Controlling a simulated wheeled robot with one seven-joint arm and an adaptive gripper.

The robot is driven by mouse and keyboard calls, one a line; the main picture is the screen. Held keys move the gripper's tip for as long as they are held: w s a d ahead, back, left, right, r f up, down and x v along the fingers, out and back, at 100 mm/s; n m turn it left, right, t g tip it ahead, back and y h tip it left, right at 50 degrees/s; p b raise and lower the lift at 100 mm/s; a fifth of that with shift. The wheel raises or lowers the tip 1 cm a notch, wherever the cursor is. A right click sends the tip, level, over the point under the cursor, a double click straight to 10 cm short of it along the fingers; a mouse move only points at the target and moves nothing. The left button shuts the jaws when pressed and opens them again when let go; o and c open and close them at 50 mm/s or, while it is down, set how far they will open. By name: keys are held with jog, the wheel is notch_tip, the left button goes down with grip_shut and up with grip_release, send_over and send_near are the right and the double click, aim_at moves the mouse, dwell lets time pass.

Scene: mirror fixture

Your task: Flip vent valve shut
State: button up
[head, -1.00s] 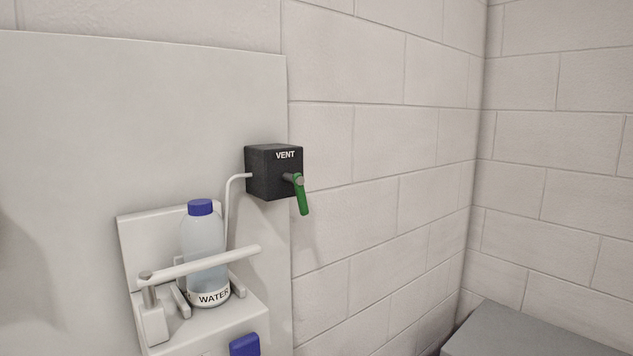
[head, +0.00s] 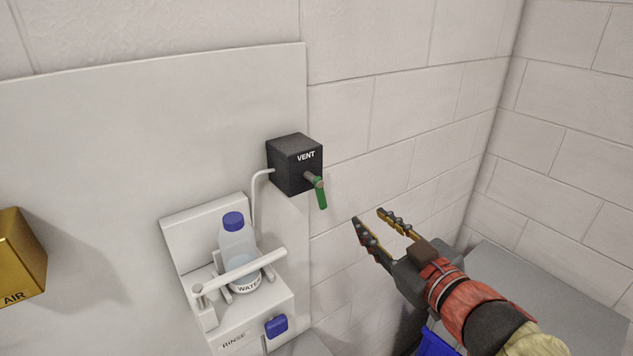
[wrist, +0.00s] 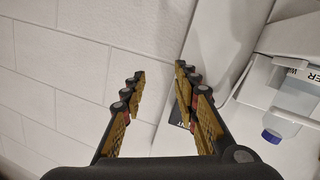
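The vent valve is a black box (head: 292,164) marked VENT on the white panel. Its green lever (head: 320,193) hangs down from a metal stub on the box's front, tilted slightly right. My gripper (head: 369,214) is in the head view, to the right of and below the lever, apart from it. Its two fingers are spread with nothing between them. In the wrist view the open fingers (wrist: 156,80) frame the block wall and panel edge. A small dark part of the vent box (wrist: 178,113) shows behind the right finger there; the lever is hidden in that view.
A water bottle (head: 236,243) with a blue cap stands in a white holder behind a bar (head: 240,271), below left of the valve. A thin white tube runs up to the box. A gold AIR box (head: 15,258) is at far left. A grey surface (head: 545,290) lies right.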

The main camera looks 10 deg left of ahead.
aim_at(323, 199)
jog(key=s+a+r+n+g+y, duration=0.2)
jog(key=s+a+r+y, duration=0.2)
jog(key=a, duration=0.1)
jog(key=shift+t, duration=0.3)
jog(key=p+x, duration=0.1)
jog(key=x, duration=0.6)
jog(key=shift+w+a+f, duration=0.1)
jog(key=shift+w+a, duration=0.05)
jog(key=shift+w, duration=0.15)
jog(key=shift+c, duration=1.2)
grip_shut()
